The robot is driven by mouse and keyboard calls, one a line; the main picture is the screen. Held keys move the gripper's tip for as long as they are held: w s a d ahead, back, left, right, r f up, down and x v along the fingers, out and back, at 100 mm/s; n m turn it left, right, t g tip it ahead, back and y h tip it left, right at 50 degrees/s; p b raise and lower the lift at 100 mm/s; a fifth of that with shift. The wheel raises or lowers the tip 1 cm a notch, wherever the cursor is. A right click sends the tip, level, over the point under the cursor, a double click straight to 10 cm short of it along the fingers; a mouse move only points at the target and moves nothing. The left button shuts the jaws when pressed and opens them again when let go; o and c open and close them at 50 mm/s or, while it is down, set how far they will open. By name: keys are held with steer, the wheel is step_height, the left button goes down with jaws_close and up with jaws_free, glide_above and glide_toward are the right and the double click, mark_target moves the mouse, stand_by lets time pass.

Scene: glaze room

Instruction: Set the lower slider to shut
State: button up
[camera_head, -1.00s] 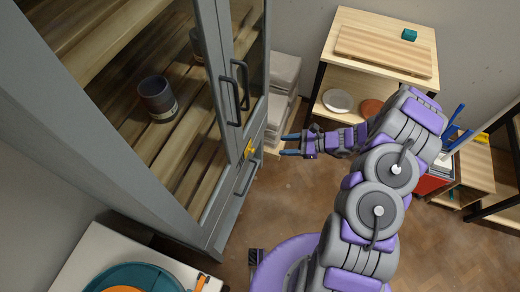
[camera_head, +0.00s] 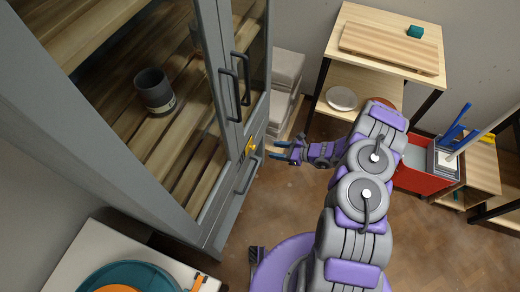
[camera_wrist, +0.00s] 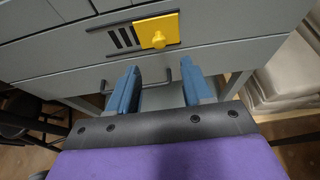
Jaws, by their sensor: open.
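A yellow slider (camera_wrist: 157,32) with a raised knob sits at the right end of a dark track on the grey cabinet front. Dark slots (camera_wrist: 122,38) show uncovered on its left. The slider also shows small in the head view (camera_head: 250,147), on the cabinet's lower front. Only one slider can be made out, and I cannot tell whether it is the lower one. My gripper (camera_head: 277,151) points at the cabinet, apart from it. In the wrist view my gripper (camera_wrist: 157,86) is open and empty, its blue fingers below the slider.
A dark bar handle (camera_wrist: 138,84) lies below the slider, behind my fingers. Tall door handles (camera_head: 236,88) stick out above it in the head view. Grey stacked blocks (camera_head: 285,80) stand right of the cabinet. A wooden shelf unit (camera_head: 385,50) stands at the back.

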mark_target(252, 147)
steer(key=b+x, duration=0.1)
steer(key=x, duration=0.7)
steer(key=shift+a+b, duration=0.3)
steer(key=shift+f, duration=0.1)
steer(key=shift+c, duration=0.3)
jaws_close()
